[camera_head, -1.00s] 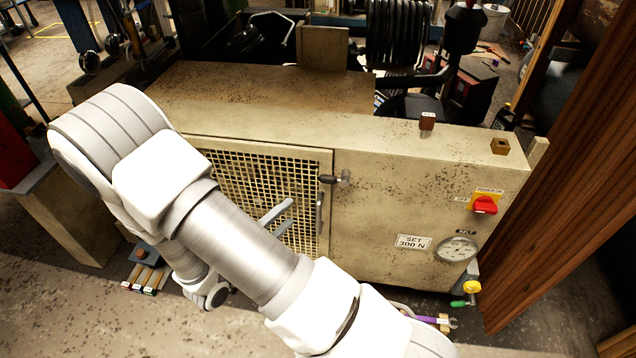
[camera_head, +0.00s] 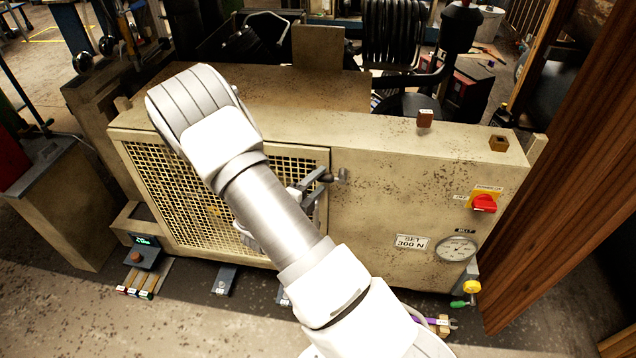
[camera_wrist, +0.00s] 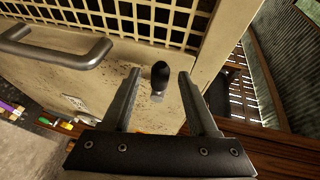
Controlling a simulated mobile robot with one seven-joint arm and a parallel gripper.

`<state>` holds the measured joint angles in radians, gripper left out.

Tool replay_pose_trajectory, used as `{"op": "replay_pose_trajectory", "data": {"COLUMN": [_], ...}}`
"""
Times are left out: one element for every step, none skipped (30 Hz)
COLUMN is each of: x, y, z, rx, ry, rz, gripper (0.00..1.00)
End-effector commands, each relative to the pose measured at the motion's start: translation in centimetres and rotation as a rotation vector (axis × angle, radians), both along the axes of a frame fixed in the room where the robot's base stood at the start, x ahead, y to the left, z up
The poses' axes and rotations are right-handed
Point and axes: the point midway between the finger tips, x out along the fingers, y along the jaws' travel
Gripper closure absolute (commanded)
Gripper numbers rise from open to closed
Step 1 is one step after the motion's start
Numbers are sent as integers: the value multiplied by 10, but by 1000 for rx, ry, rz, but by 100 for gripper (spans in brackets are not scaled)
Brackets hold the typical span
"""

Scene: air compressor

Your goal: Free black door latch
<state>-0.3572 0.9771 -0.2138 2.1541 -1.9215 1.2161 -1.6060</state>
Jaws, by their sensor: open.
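The black door latch (camera_wrist: 160,75) is a rounded black knob on a short metal stem. In the wrist view it shows between the two fingers of my gripper (camera_wrist: 159,76), which is open and holds nothing. I cannot tell how deep the knob lies between the fingertips. In the head view the latch (camera_head: 342,175) is at the upper right edge of the mesh door (camera_head: 175,190), and my gripper (camera_head: 318,182) is just left of it. The door looks shut. My arm hides part of the door.
A grey bar handle (camera_wrist: 60,48) is on the door beside my gripper in the wrist view. On the compressor's front panel are a red power switch (camera_head: 484,203), a gauge (camera_head: 457,248) and a "SET 300 N" label (camera_head: 411,242). A wooden post (camera_head: 550,190) stands at the right.

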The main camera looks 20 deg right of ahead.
Motion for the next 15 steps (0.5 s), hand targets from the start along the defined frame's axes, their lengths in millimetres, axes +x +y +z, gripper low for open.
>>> {"op": "replay_pose_trajectory", "data": {"x": [0, 0, 0, 0, 0, 0, 0, 0, 0, 0, 0, 0, 0, 0, 0], "y": [0, 0, 0, 0, 0, 0, 0, 0, 0, 0, 0, 0, 0, 0, 0], "z": [0, 0, 0, 0, 0, 0, 0, 0, 0, 0, 0, 0, 0, 0, 0], "rx": [0, 0, 0, 0, 0, 0, 0, 0, 0, 1, 1, 1, 1, 1, 1], "ry": [0, 0, 0, 0, 0, 0, 0, 0, 0, -1, -1, -1, -1, -1, -1], "rz": [0, 0, 0, 0, 0, 0, 0, 0, 0, 0, 0, 0, 0, 0, 0], "gripper": [41, 41, 41, 41, 41, 44, 50, 55, 62, 68, 73, 80, 86, 91, 98]}}
